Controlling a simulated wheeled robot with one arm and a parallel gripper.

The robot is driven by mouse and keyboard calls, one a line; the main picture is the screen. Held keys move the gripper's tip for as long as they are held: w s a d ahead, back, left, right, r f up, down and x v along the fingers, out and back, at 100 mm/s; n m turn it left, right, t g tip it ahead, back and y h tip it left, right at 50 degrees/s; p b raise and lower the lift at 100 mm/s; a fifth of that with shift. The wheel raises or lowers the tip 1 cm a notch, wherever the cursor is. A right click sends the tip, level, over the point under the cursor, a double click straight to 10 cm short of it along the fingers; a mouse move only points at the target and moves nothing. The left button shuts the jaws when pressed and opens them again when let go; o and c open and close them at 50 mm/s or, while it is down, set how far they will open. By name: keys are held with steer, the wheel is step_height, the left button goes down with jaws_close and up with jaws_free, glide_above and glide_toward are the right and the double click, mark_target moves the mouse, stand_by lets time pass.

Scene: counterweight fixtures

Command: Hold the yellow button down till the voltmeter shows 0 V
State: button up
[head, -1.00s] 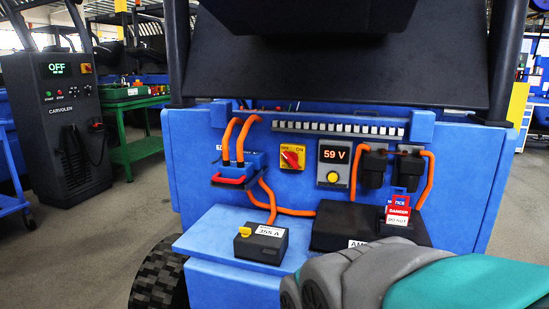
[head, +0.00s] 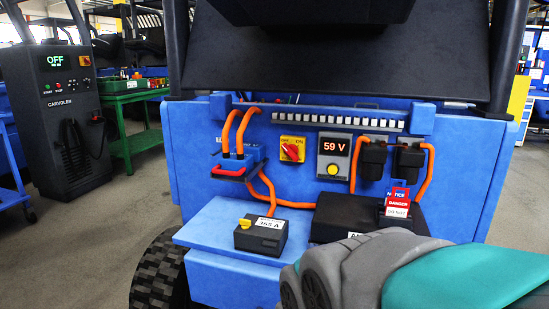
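The voltmeter (head: 334,157) is a grey panel on the blue front of the machine. Its dark display (head: 334,147) reads 59 V in orange-red. The round yellow button (head: 333,170) sits low on the same panel, and nothing covers or touches it. My arm shows as grey and teal links at the lower right, below and to the right of the voltmeter. My gripper's fingers are not in view, so I cannot see where they are or whether they are open.
A yellow-and-red rotary switch (head: 292,149) is left of the voltmeter. Black connectors with orange cables (head: 427,172) are to its right. A black box (head: 350,215) with a red danger tag (head: 397,207) and a smaller black box (head: 261,235) stand on the blue ledge below.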

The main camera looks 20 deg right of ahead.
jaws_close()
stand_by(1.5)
